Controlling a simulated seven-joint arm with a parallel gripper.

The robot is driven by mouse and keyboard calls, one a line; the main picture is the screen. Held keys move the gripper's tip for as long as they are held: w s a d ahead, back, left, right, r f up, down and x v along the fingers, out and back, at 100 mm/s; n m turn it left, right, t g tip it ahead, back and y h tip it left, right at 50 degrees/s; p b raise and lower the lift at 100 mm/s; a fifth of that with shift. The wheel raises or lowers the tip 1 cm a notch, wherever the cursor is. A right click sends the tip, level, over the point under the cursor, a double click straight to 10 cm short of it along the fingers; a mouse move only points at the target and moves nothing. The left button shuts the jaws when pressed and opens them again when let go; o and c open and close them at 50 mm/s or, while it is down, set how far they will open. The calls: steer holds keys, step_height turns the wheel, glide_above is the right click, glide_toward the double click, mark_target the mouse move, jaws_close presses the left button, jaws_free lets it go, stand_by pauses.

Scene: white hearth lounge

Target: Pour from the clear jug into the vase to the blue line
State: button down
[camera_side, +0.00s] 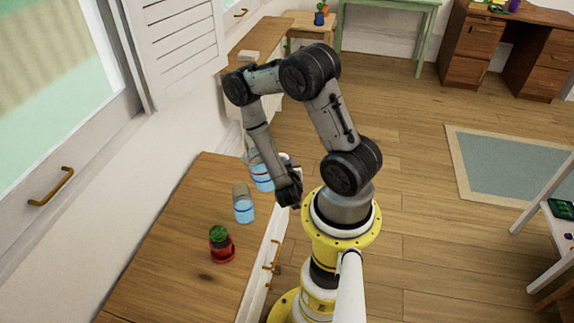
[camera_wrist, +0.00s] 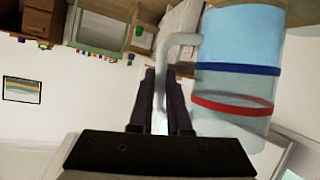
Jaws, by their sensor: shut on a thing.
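A clear jug (camera_wrist: 235,50) with a side handle (camera_wrist: 181,40) fills the right of the wrist view, which is upside down. It has a blue band, a red band and light-blue liquid. My gripper (camera_wrist: 163,80) is shut on the handle. In the side view, the jug (camera_side: 262,178) is at the counter's far end, roughly upright, partly behind my arm. My gripper (camera_side: 281,181) is beside it. A second clear vessel, apparently the vase (camera_side: 243,208), stands nearer on the counter with light-blue liquid low inside. The jug's height above the counter is unclear.
A red jar with a green top (camera_side: 221,246) stands on the wooden counter (camera_side: 172,262), nearer the camera than the vase. A wall and window border the counter at left. The counter's near part is clear. A green table (camera_side: 388,5) and a desk (camera_side: 510,38) are far off.

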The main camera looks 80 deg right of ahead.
steer(key=shift+r+n+g, duration=0.4)
steer(key=shift+r+n, duration=0.3)
steer(key=shift+n+g+h, duration=0.3)
steer(key=shift+n, duration=0.2)
steer(key=shift+f, duration=2.45)
steer(key=shift+w+a+r+n+g+h, duration=0.15)
steer(key=shift+w+r+n+g, duration=0.2)
steer(key=shift+r, duration=0.35)
steer(key=shift+w+d+r+n+g+h, duration=0.1)
steer(key=shift+r+n+g+h, duration=0.1)
steer(key=shift+r+n, duration=0.4)
steer(key=shift+w+a+r+n+g+h, duration=0.15)
steer(key=shift+r+n+g, duration=0.1)
steer(key=shift+r, duration=0.6)
steer(key=shift+w+a+r+n+h, duration=0.15)
steer(key=shift+w+r+n, duration=0.15)
steer(key=shift+r+n, duration=0.25)
steer(key=shift+w+a+r+n+h, duration=0.15)
steer(key=shift+w+r+n, duration=0.2)
steer(key=shift+r, duration=0.3)
steer(key=shift+d, duration=0.1)
steer(key=shift+w+r+g, duration=0.15)
steer(key=shift+r+g, duration=0.1)
steer(key=shift+g, duration=0.15)
steer(key=shift+w+r+n, duration=0.15)
steer(key=shift+r+n, duration=0.05)
steer(key=shift+n, duration=0.1)
steer(key=shift+r, duration=0.1)
